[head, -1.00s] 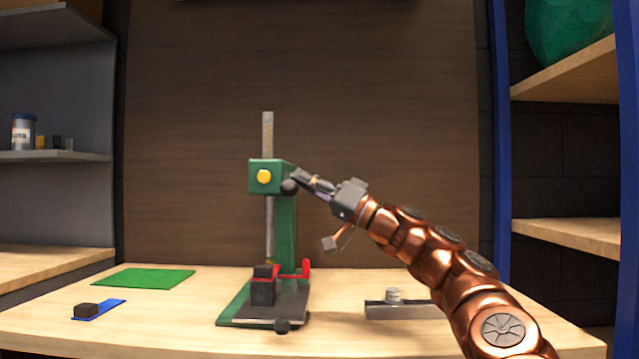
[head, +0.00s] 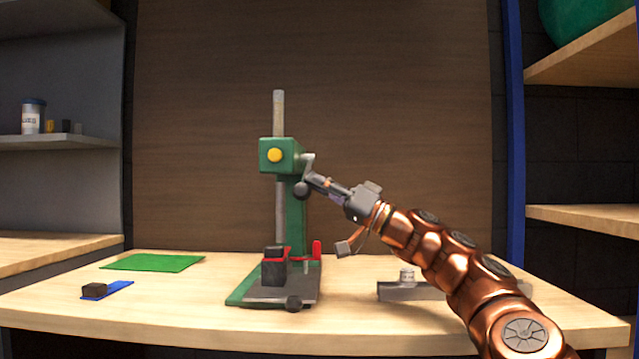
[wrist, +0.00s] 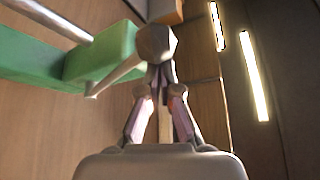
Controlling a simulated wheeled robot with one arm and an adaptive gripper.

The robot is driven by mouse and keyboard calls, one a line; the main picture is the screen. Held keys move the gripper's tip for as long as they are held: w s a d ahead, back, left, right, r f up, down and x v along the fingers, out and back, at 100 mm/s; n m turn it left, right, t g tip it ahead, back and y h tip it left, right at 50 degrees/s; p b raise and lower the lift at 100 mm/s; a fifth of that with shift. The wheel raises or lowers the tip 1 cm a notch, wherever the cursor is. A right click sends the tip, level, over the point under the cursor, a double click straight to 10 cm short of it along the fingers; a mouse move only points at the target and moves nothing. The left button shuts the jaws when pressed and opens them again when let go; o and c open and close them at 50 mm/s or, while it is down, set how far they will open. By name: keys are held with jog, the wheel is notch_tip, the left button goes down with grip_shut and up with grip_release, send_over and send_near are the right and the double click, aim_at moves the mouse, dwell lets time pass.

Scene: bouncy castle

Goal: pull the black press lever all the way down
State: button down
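The green press stands on the table, its head (head: 278,155) carrying a yellow round cap. Its lever slopes down from the right side of the head and ends in a black ball knob (head: 302,190). In the wrist view the knob (wrist: 156,44) is at the fingertips and the lever rod (wrist: 118,76) runs left to the green head. My gripper (head: 308,180) is at the knob in the head view. In the wrist view my gripper's (wrist: 161,75) fingertips are drawn together against the knob, which is not between them; contact is partly hidden.
A dark block (head: 274,268) and a red handle (head: 316,250) are at the press base (head: 262,296). A grey metal piece (head: 400,290) lies to the right. A green mat (head: 152,262) and a blue strip (head: 122,290) with a dark block (head: 95,290) lie left.

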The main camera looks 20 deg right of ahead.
jog(key=shift+w+a+f, duration=0.15)
jog(key=shift+a+f, duration=0.2)
jog(key=shift+f, duration=0.1)
notch_tip(320, 180, up, 5)
jog(key=d+p, duration=0.2)
jog(key=p, duration=0.2)
jog(key=w+p+v, duration=0.1)
jog(key=v, duration=0.8)
jog(key=shift+d+f, duration=0.45)
jog(key=shift+f, duration=0.1)
